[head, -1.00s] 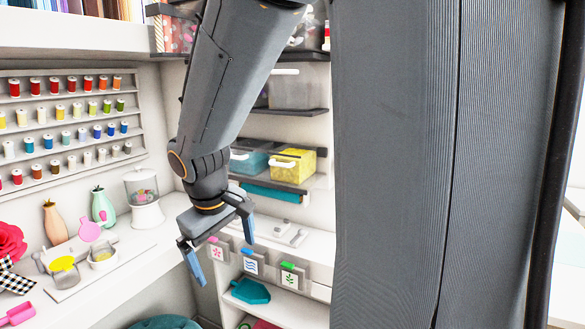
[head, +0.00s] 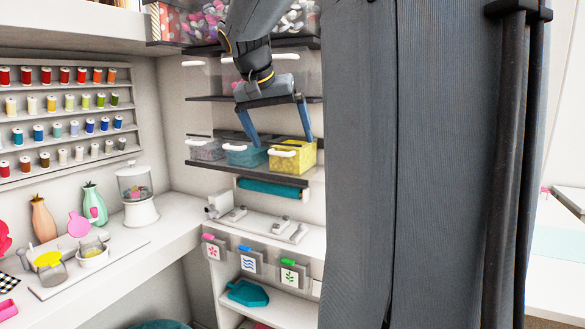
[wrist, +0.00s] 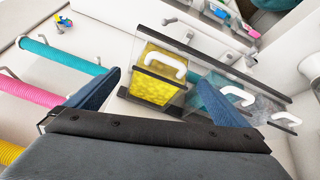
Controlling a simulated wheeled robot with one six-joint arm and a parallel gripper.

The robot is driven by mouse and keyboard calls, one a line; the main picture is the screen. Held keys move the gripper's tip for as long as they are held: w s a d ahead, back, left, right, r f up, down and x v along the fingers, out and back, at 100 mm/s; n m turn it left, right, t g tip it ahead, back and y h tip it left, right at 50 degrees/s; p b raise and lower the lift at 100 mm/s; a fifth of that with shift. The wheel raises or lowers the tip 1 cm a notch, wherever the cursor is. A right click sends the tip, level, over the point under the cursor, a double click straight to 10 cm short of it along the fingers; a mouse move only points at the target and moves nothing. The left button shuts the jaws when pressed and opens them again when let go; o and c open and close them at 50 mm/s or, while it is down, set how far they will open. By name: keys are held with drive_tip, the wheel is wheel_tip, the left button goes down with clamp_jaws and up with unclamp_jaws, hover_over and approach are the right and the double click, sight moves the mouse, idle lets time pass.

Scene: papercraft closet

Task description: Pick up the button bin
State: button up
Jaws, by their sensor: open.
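Several clear bins with white handles stand on shelves, and I see no label naming one as the button bin. On the middle shelf stand a yellow-filled bin (head: 293,163), a teal-filled bin (head: 245,158) and a greyish bin (head: 206,151). My gripper (head: 282,141) is open and empty, its fingers pointing down in front of the teal and yellow bins. In the wrist view the yellow-filled bin (wrist: 152,90) shows between the fingers. The teal-filled bin (wrist: 205,97) is partly behind the right finger. Higher bins hold small pink, purple and white pieces (head: 298,18) that may be buttons.
A dark shelf edge (head: 208,99) runs above the middle bins. Below them are a teal roll (head: 270,188) and a white counter (head: 262,225) with small fixtures. A jar (head: 137,190) stands to the left. My dark column blocks the right side.

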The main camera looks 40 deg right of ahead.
sight(290, 152)
drive_tip(key=d+f+m, duration=0.1)
drive_tip(key=f, duration=0.1)
drive_tip(key=w+d+f+m+p, duration=0.1)
drive_tip(key=d+f, duration=0.1)
drive_tip(key=w+d+f+m+p, duration=0.1)
drive_tip(key=d+f, duration=0.1)
drive_tip(key=shift+w+f, duration=0.1)
idle(0.4)
drive_tip(key=c, duration=1.5)
drive_tip(key=shift+c, duration=1.1)
